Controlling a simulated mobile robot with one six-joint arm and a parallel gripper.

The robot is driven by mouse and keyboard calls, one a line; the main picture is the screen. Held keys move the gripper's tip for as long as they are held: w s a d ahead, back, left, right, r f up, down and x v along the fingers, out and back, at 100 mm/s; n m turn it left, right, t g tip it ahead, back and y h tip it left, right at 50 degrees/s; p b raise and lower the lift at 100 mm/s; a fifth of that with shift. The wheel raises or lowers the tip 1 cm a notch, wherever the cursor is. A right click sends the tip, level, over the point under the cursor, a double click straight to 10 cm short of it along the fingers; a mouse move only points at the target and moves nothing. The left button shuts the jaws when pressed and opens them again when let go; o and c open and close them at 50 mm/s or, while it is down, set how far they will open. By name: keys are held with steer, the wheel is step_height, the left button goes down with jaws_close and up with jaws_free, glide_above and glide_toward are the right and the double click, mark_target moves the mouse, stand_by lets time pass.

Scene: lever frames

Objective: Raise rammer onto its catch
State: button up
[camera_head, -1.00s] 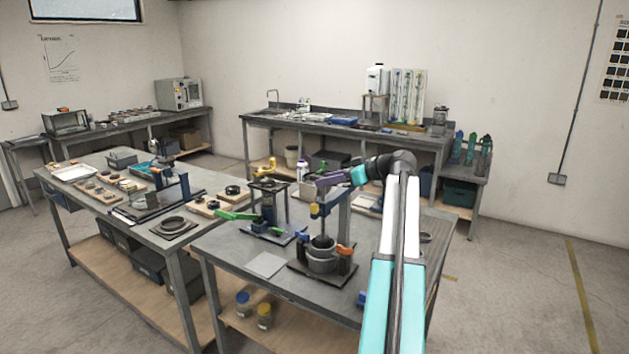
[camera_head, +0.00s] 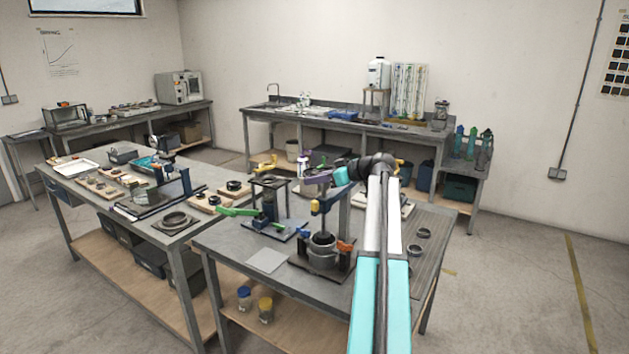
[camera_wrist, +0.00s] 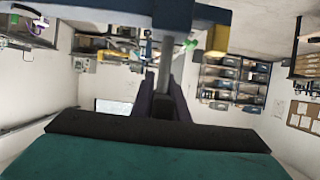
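The rammer stand (camera_head: 343,212) is on the front bench. It has a grey column, a blue upper bar (camera_head: 330,195) with a yellow piece (camera_head: 315,207), and a grey mould (camera_head: 322,251) at its base. My purple gripper (camera_head: 318,178) is at the top of the stand, just above the blue bar. In the wrist view, the blue bar (camera_wrist: 110,14) crosses the top, with a yellow block (camera_wrist: 217,40) under it. A grey rod (camera_wrist: 165,68) runs between my two purple fingers (camera_wrist: 164,85), which look apart with narrow gaps. The catch cannot be made out clearly.
A second stand with a green lever (camera_head: 238,212) is close on the left. An orange piece (camera_head: 345,246) is beside the mould. A flat grey plate (camera_head: 267,260) lies in front. Dark rings (camera_head: 415,248) lie on the bench right of my arm.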

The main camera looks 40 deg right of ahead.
jaws_close()
steer(key=shift+r, duration=0.1)
steer(key=shift+r+b, duration=0.65)
steer(key=shift+r, duration=3.7)
steer(key=o, duration=0.6)
jaws_free()
steer(key=shift+o, duration=0.2)
steer(key=shift+f, duration=0.1)
steer(key=shift+s, duration=0.1)
